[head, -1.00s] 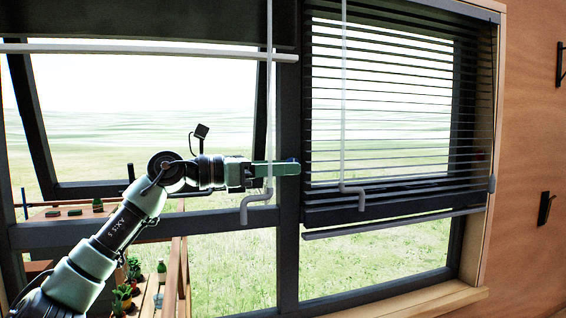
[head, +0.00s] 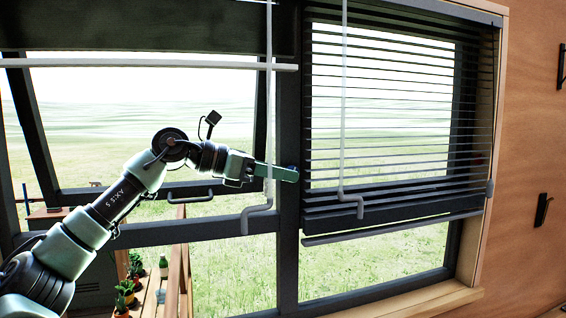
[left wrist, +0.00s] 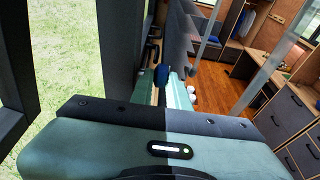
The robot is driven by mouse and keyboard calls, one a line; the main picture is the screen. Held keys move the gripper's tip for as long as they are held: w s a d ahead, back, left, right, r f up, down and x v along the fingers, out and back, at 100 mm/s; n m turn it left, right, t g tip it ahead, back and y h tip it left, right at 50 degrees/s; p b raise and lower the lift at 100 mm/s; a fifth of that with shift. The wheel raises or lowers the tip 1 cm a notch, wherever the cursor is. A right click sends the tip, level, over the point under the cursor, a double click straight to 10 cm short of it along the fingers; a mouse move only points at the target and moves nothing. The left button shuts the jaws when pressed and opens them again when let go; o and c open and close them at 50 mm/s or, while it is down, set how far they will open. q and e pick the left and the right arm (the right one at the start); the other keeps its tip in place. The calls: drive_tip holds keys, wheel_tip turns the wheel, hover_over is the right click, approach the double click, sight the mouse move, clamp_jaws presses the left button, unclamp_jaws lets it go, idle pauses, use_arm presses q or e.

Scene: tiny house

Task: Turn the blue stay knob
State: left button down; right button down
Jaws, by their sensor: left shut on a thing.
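The blue stay knob (left wrist: 162,76) shows between the fingers of my left gripper (left wrist: 166,92) in the left wrist view. In the head view a small blue bit of the knob (head: 291,167) shows at the fingertips, by the dark post between the two windows. My left gripper (head: 288,174) reaches in from the left and is shut on the knob, its fingers sloping slightly down to the right. The fingers hide most of the knob in the head view. My right gripper is in neither view.
A pale crank rod (head: 269,120) hangs across my left fingers in the head view. Another rod (head: 342,110) hangs before the dark blind (head: 400,120). The left window sash (head: 38,130) is tilted open. A wooden sill (head: 440,299) runs below.

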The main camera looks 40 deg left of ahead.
use_arm(q)
drive_tip(key=g+y+p, duration=0.1)
drive_tip(key=g+p, duration=0.2)
drive_tip(key=shift+r+y, duration=0.35)
drive_tip(key=shift+y, duration=0.05)
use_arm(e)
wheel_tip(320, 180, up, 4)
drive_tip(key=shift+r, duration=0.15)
use_arm(q)
drive_tip(key=shift+g, duration=0.4)
drive_tip(key=c, duration=1.6)
unclamp_jaws()
drive_tip(key=shift+c, duration=0.2)
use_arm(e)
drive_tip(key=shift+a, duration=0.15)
